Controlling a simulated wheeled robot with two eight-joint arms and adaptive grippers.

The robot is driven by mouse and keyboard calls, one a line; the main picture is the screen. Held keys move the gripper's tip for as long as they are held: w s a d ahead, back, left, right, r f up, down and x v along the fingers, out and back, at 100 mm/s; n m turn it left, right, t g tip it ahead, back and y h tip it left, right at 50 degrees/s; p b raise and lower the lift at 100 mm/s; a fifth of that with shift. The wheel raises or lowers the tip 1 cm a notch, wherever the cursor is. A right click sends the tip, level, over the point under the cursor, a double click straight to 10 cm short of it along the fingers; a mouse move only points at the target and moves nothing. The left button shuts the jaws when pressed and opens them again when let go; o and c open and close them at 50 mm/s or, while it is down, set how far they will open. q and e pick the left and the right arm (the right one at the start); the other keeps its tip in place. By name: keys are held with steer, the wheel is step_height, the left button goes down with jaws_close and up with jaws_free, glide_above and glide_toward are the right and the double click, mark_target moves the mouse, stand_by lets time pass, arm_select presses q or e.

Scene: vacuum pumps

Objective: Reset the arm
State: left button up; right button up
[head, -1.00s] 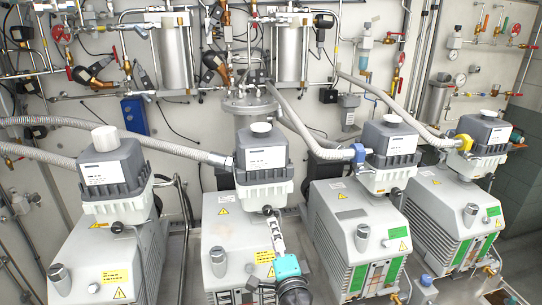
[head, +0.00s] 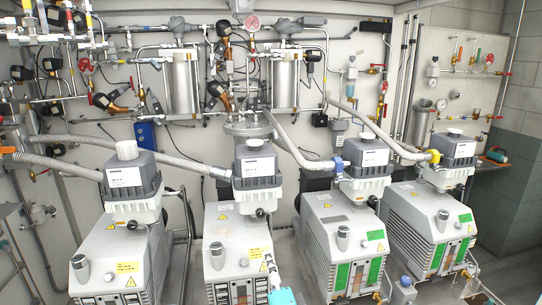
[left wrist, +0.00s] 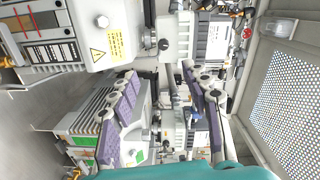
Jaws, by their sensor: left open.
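My left gripper (head: 268,256) shows at the bottom centre of the head view, with a teal body and light grey finger parts in front of the second pump from the left. In the left wrist view (left wrist: 158,74) its two purple-padded fingers are spread wide. I see nothing held between them, only pumps beyond. Most of the left arm is below the head view's lower edge. My right gripper is in neither current view.
Several grey vacuum pumps (head: 118,262) stand in a row, joined to hoses (head: 75,144). Behind them is a panel with pipes, valves and a metal cylinder (head: 183,82). A teal tool (head: 496,155) lies on a shelf at the right. A perforated panel (left wrist: 285,95) shows in the wrist view.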

arm_select(q)
steer(key=s+a+f+n+g+y, duration=0.1)
steer(key=s+a+f+n+g, duration=0.25)
steer(key=a, duration=0.45)
steer(key=s+a+f+n+g, duration=0.3)
steer(key=a+f+n, duration=0.15)
steer(key=a, duration=0.45)
steer(key=s+a+f+n+g+h, duration=0.1)
steer(key=s+f+n+g+h, duration=0.2)
steer(key=s, duration=0.9)
step_height(320, 180, down, 3)
steer(key=n+h, duration=0.1)
steer(key=n, duration=0.1)
steer(key=shift+s+n+h, duration=0.3)
steer(key=shift+s, duration=0.1)
steer(key=shift+g, duration=0.25)
